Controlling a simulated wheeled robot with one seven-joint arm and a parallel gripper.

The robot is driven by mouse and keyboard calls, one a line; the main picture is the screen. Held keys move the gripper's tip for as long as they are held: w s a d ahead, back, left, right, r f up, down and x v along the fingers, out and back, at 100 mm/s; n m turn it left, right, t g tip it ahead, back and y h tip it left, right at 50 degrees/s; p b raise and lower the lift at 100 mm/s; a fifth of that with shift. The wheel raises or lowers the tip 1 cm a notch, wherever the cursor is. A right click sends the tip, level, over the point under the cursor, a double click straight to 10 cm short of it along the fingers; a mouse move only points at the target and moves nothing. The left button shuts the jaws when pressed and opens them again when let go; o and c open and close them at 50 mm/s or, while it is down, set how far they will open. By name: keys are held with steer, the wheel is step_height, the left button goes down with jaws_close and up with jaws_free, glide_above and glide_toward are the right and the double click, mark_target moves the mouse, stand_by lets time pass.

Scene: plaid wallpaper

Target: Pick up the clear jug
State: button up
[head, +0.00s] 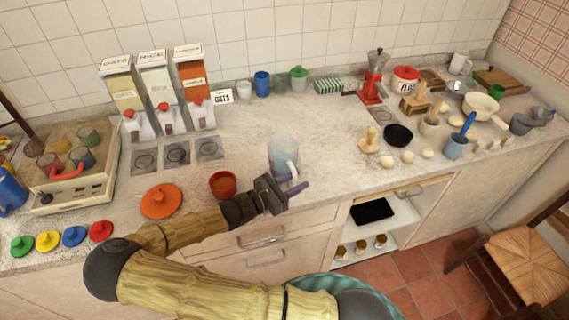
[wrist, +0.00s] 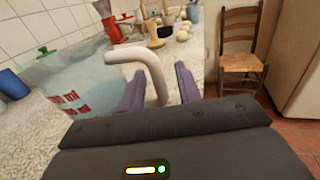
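The clear jug (head: 283,153) stands on the counter near its front edge, just beyond my gripper (head: 292,184). In the wrist view the jug (wrist: 72,82) fills the left side, a see-through bluish body with red "ml" marks. Its pale handle (wrist: 150,62) curves down between the two purple fingers of my gripper (wrist: 160,85). The fingers are apart, with a gap visible beside the handle, so they appear not to grip it. The lower part of the handle is hidden by my gripper's dark body.
A red pot (head: 222,184) and an orange lid (head: 161,201) sit left of the jug. A black bowl (head: 398,135) and a blue cup (head: 456,146) stand to the right. The counter behind the jug is mostly clear. A wooden chair (head: 528,262) stands at the far right.

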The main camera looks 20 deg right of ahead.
jaws_close()
steer(key=shift+r, duration=0.2)
steer(key=shift+r+b, duration=0.3)
steer(key=shift+r, duration=4.55)
